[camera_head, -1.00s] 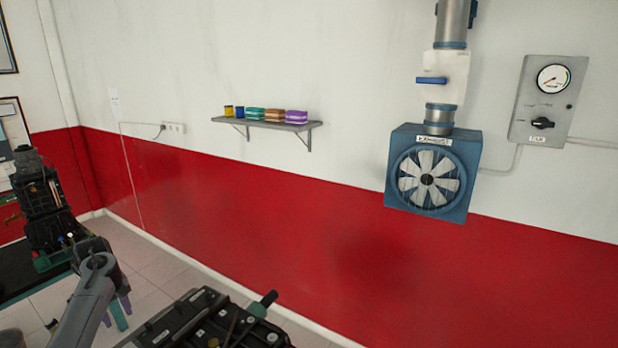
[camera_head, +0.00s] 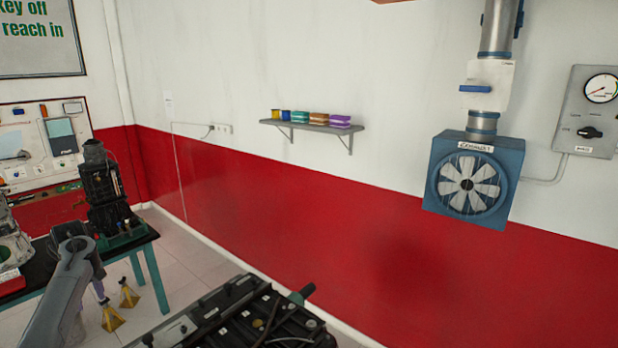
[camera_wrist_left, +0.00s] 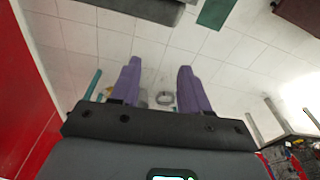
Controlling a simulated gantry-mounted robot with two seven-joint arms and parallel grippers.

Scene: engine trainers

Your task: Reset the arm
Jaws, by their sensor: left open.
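My left arm (camera_head: 68,285) comes in at the lower left of the head view, in front of a dark table. A small purple part of my left gripper (camera_head: 98,289) shows just beside it; most of the gripper is hidden behind the arm. In the left wrist view, the two purple fingers of my left gripper (camera_wrist_left: 159,66) stand wide apart with nothing between them. They hang over the pale tiled floor (camera_wrist_left: 235,50). My right gripper is not in view.
A dark engine (camera_head: 250,318) fills the bottom middle. Another engine (camera_head: 108,190) stands on the table (camera_head: 150,238) at left, with yellow stands (camera_head: 112,317) below. A shelf (camera_head: 312,126) and a fan box (camera_head: 472,182) are on the wall.

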